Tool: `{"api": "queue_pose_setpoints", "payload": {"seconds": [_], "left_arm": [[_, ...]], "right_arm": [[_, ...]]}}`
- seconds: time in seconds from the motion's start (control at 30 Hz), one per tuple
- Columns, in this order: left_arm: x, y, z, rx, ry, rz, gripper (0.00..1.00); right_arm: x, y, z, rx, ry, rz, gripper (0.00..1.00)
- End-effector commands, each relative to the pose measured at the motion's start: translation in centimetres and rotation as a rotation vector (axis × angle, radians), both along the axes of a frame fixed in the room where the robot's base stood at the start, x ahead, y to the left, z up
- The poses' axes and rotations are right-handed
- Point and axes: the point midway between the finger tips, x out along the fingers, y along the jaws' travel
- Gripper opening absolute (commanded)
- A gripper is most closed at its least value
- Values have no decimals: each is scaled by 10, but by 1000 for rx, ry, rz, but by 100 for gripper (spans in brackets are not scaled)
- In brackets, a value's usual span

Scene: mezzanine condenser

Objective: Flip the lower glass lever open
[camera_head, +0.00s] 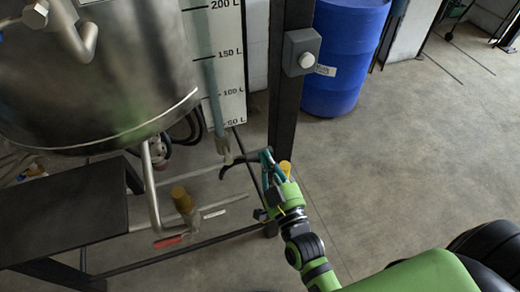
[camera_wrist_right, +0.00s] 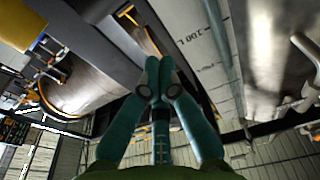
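The sight glass (camera_head: 213,95) is a pale vertical tube in front of the litre scale. At its lower end is a pale fitting (camera_head: 223,146). A dark curved lever (camera_head: 240,160) reaches from there rightward to my right gripper (camera_head: 267,157). In the head view the teal fingertips are beside the lever's right end; I cannot tell whether they touch it. In the right wrist view the fingertips of that gripper (camera_wrist_right: 159,63) come together, with no lever clearly visible between them. My left gripper is not in view.
A dark post (camera_head: 288,100) with a grey button box (camera_head: 301,52) stands just behind my right gripper. The steel tank (camera_head: 95,75) and a dark bench (camera_head: 65,215) are left. A red handle (camera_head: 168,241) sits low. A blue drum (camera_head: 345,55) stands behind; the floor right is open.

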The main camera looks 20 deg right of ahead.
Motion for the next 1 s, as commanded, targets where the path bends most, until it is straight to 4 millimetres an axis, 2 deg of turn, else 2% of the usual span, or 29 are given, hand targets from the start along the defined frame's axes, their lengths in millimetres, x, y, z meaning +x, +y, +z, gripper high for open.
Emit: {"api": "queue_pose_setpoints", "payload": {"seconds": [0.03,0.27,0.33,0.53,1.0], "left_arm": [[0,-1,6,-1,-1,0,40],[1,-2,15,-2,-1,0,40],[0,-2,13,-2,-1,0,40],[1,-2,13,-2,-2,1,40],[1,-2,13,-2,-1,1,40]], "right_arm": [[13,0,6,1,-5,-1,0],[60,2,12,1,-2,0,0],[55,2,-7,-2,9,2,0],[51,2,-27,-1,3,1,0],[49,1,-31,1,0,0,0]]}}
